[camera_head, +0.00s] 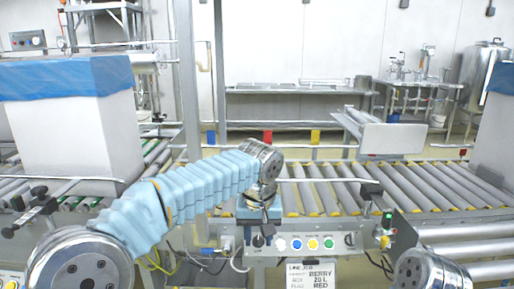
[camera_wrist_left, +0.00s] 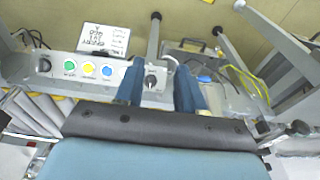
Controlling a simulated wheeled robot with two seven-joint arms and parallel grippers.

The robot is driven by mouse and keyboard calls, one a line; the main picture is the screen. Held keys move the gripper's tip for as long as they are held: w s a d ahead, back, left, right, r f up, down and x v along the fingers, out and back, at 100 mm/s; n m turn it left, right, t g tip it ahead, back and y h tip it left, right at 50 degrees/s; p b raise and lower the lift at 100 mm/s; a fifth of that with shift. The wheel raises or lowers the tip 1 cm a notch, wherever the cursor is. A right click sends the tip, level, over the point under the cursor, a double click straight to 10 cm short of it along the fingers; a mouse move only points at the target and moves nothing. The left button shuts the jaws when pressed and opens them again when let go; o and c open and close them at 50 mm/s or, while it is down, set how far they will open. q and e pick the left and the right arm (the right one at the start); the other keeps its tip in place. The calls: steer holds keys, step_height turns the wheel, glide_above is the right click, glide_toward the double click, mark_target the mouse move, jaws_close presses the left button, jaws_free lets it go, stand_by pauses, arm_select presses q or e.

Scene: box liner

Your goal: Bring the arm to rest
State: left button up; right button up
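My left arm (camera_head: 185,195), in a pale blue sleeve, reaches from the lower left to the middle of the head view. Its gripper (camera_head: 258,208) hangs down just above the control panel (camera_head: 300,243) at the front of the conveyor. In the left wrist view the two dark blue fingers (camera_wrist_left: 161,88) stand apart, with the panel showing in the gap and nothing held. Whether the fingertips touch the panel cannot be told. Of my right arm only a round metal joint (camera_head: 430,272) shows at the lower right; its gripper is out of view.
The panel's coloured buttons show in the left wrist view (camera_wrist_left: 88,69). A large white box (camera_head: 75,140) with a blue liner stands on the left rollers. The roller conveyor (camera_head: 325,190) is clear in the middle. Another lined box (camera_head: 497,140) stands at the right edge.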

arm_select(q)
steer(key=s+a+f+m+g+h, duration=0.1)
steer(key=s+f+h, duration=0.1)
steer(key=f, duration=1.3)
steer(key=s+a+f+g+h, duration=0.1)
steer(key=s+a+f, duration=0.1)
steer(key=f, duration=1.3)
steer(key=s+a+f+n, duration=0.1)
steer(key=s+a+f, duration=0.1)
steer(key=s+f, duration=0.3)
steer(key=s+a+f, duration=0.3)
steer(key=s+f, duration=0.1)
steer(key=s, duration=0.3)
steer(key=s+a+f+n+h, duration=0.1)
steer(key=s+a+f, duration=0.2)
steer(key=s+f, duration=0.2)
steer(key=shift+s+f+n+t, duration=0.3)
steer(key=shift+s+f+t, duration=0.1)
steer(key=shift+s, duration=0.55)
